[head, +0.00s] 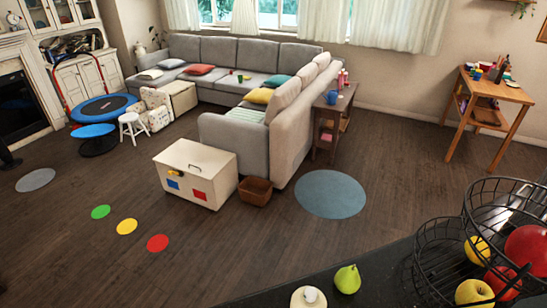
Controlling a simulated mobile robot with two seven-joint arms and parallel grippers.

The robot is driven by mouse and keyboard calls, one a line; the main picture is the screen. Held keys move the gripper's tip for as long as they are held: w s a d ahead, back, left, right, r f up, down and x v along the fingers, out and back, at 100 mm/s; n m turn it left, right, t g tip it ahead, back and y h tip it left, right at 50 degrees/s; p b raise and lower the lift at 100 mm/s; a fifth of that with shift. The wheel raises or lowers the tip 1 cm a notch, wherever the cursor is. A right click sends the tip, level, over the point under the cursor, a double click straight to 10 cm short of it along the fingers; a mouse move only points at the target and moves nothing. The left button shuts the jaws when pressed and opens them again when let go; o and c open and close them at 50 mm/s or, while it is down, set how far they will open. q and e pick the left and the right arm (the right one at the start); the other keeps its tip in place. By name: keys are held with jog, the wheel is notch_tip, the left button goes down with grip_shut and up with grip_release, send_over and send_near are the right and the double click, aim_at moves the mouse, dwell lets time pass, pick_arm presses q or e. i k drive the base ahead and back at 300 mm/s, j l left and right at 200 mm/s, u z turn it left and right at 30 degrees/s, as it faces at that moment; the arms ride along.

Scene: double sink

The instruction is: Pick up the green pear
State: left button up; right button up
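The green pear (347,279) stands upright on the dark countertop (378,266) at the bottom of the head view, near the counter's far edge. Nothing covers it. It is just right of a small cream-coloured round object. Neither of my grippers shows in the head view.
A black wire fruit basket (440,252) with red and yellow fruit stands right of the pear. A cream round object with a white top (308,297) sits left of it. Beyond the counter are open floor, a white chest (196,172) and a grey sofa (283,136).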

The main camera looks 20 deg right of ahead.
aim_at(347, 279)
jog(key=i+z, duration=0.1)
jog(key=i, duration=0.55)
jog(key=i+j+z, duration=0.1)
jog(key=i, duration=0.55)
jog(key=i+j, duration=0.2)
jog(key=i, duration=0.45)
jog(key=i+j+z, duration=0.15)
jog(key=i, duration=0.5)
jog(key=i+z, duration=0.1)
jog(key=z, duration=2.35)
jog(key=i+l+z, duration=0.1)
jog(key=z, duration=0.3)
jog(key=i+l+z, duration=0.1)
jog(key=z, duration=0.3)
jog(key=i+l+z, duration=0.1)
jog(key=z, duration=0.3)
jog(key=i+z, duration=0.15)
jog(key=z, duration=0.25)
